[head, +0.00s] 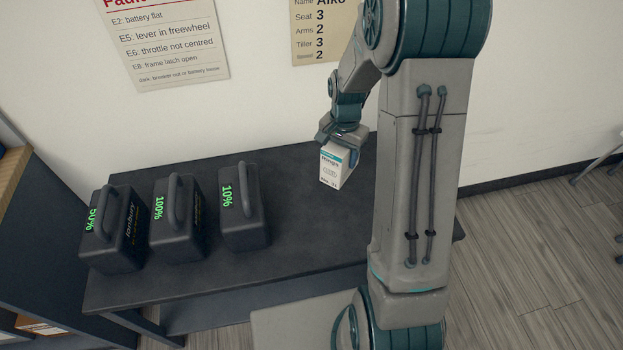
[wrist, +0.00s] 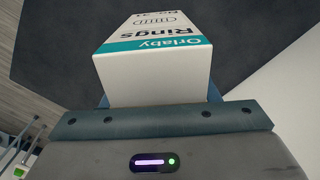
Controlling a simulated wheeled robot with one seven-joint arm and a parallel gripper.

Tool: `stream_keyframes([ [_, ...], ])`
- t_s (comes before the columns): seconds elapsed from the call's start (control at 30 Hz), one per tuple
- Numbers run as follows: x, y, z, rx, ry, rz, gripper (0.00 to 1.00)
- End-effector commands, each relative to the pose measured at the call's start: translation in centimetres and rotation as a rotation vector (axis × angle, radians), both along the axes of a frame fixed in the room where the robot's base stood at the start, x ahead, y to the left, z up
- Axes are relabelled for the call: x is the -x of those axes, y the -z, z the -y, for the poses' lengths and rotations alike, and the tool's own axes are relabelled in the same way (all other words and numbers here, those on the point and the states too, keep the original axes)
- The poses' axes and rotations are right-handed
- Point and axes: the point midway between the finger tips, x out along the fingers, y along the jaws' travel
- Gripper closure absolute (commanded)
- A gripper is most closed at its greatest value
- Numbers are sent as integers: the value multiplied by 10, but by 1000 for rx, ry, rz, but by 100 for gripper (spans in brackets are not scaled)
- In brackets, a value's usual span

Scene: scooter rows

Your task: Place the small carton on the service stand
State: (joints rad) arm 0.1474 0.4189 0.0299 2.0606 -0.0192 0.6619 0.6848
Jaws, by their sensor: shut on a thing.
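The small carton (head: 333,167) is white with a teal band and dark print. My gripper (head: 345,140) is shut on it and holds it over the right rear part of a dark table (head: 300,225). In the head view I cannot tell whether the carton's lower end touches the table. In the wrist view the carton (wrist: 155,60) points away from my gripper (wrist: 158,105), with "Orlaby Rings" readable upside down. The fingers are mostly hidden behind the carton there. I cannot tell whether this dark table is the service stand.
Three black battery packs with handles stand on the table's left side, marked 50% (head: 112,230), 100% (head: 177,220) and 10% (head: 242,207). The table top right of them is clear. A wall with posters (head: 165,40) is behind. A dark shelf (head: 35,240) stands at the left.

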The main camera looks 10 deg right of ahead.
Motion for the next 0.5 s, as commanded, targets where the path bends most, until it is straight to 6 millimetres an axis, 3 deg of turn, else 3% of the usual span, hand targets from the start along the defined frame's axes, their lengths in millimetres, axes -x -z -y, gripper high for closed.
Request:
stream_keyframes([
  [0.2, 7, 26, -43, 1, -5, -1, 74],
  [0.5, 10, 45, -56, 0, -3, -3, 74],
])
